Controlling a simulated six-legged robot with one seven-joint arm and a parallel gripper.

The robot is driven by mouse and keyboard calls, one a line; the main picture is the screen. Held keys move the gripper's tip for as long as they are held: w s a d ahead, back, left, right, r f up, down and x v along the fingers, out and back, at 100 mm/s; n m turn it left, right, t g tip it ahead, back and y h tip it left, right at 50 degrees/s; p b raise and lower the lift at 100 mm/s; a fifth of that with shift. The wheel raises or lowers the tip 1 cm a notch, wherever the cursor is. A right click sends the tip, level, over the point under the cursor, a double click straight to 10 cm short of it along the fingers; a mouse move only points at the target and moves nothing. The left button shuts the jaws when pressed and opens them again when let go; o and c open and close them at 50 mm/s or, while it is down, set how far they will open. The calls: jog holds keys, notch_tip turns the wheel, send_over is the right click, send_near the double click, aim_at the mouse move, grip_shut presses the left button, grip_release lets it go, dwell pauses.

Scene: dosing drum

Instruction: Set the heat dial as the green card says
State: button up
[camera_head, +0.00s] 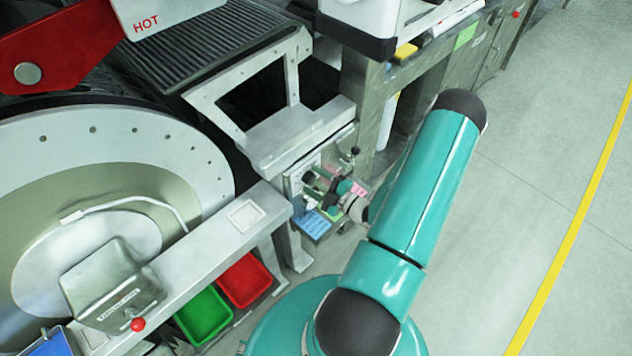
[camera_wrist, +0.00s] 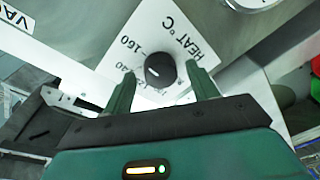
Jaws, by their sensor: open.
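The heat dial (camera_wrist: 160,70) is a round black knob with a short white mark, on a white plate (camera_wrist: 146,99) lettered HEAT °C. A 160 is readable on its scale; other numbers are partly hidden, and I cannot tell the exact setting. My gripper (camera_wrist: 161,73) is open, its green fingers on either side of the dial; I cannot tell whether they touch it. In the head view my arm reaches to the small panel beside the machine. A light green card (camera_head: 466,35) hangs on the cabinet at the upper right; its writing is too small to read.
A blue card (camera_head: 314,225) and a pink card (camera_head: 359,190) show near my gripper. A green bin (camera_head: 204,316) and a red bin (camera_head: 245,280) sit below the metal frame (camera_head: 205,243). A large drum (camera_head: 75,200) stands at left. The floor at right is clear.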

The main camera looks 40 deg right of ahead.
jog(key=c, duration=1)
